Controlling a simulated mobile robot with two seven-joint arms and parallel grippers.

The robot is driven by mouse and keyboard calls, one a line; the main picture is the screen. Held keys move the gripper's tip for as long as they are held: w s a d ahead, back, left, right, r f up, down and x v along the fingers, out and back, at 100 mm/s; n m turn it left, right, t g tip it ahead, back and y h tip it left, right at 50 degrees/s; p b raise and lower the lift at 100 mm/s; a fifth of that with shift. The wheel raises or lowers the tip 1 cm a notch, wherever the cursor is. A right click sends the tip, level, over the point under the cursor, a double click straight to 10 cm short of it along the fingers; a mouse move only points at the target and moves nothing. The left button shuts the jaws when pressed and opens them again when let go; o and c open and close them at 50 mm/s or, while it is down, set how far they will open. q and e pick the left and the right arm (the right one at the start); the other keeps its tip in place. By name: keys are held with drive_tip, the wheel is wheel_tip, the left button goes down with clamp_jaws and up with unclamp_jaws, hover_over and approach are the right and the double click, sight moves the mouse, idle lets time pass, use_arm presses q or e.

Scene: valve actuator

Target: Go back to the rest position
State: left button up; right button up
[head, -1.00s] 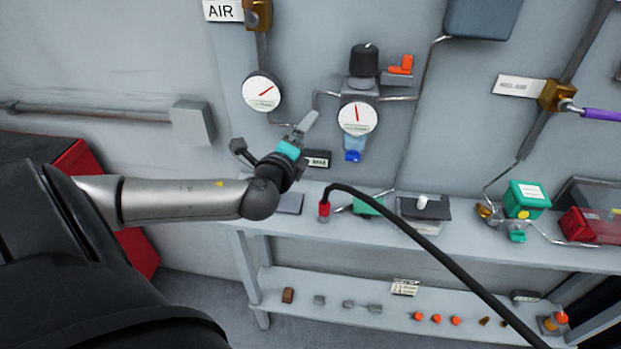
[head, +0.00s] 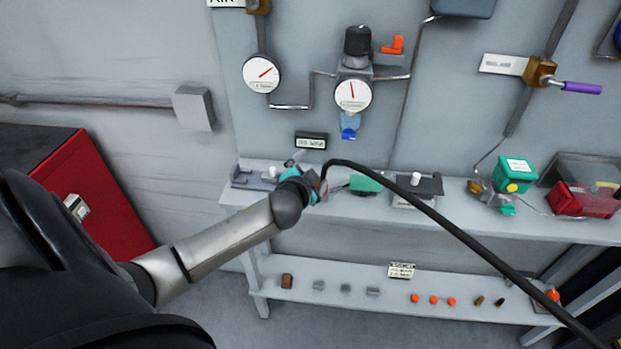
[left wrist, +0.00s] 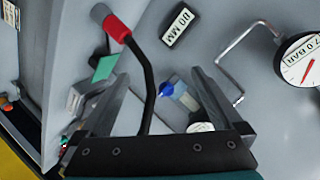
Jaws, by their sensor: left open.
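My left gripper (head: 292,163) is in the head view, in front of the upper shelf's left part and below the small display. Its fingers also show in the left wrist view (left wrist: 160,95), spread apart with nothing held. A black hose (head: 440,226) passes just right of the gripper in the head view. In the left wrist view the hose (left wrist: 146,85) and its red end (left wrist: 117,28) appear in the gap between the fingers, seemingly beyond them. My right gripper is not in view.
The wall panel carries gauges (head: 352,95), a regulator (head: 358,42), pipes and a purple-handled valve (head: 580,88). The upper shelf (head: 330,212) holds a green box (head: 515,175) and a red box (head: 580,201). A red cabinet (head: 100,215) stands at left. The floor below the arm looks clear.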

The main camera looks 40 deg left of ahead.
use_arm(q)
drive_tip(key=shift+d+f+n, duration=0.15)
drive_tip(key=shift+f+n, duration=0.15)
idle(0.4)
drive_tip(key=s+d+f+g+h+b, duration=0.1)
drive_tip(key=s+d+f+g+b, duration=0.15)
drive_tip(key=s+f, duration=0.65)
drive_tip(key=s+d+f+g+h+b, duration=0.15)
drive_tip(key=f+b, duration=0.25)
drive_tip(key=f, duration=1.1)
drive_tip(key=s+d+f+g+b, duration=0.1)
drive_tip(key=s+f+g+b, duration=0.15)
drive_tip(key=s+f, duration=0.7)
drive_tip(key=s+d+f+g+b, duration=0.1)
drive_tip(key=s+d+f+b, duration=0.1)
drive_tip(key=s+d+f, duration=0.2)
drive_tip(key=s+d+f+n+g+h+b, duration=0.1)
drive_tip(key=s+d+f+g+b, duration=0.1)
drive_tip(key=s+f, duration=0.9)
drive_tip(key=s+d+f+g+h+b, duration=0.1)
drive_tip(key=s+d+f+g+b, duration=0.1)
drive_tip(key=s+d+f+b, duration=0.2)
drive_tip(key=s+d+f, duration=0.2)
drive_tip(key=s+f, duration=0.2)
drive_tip(key=s, duration=0.2)
drive_tip(key=shift+s+d+f+n, duration=0.15)
drive_tip(key=shift+s+d+n, duration=0.1)
drive_tip(key=shift+n, duration=0.15)
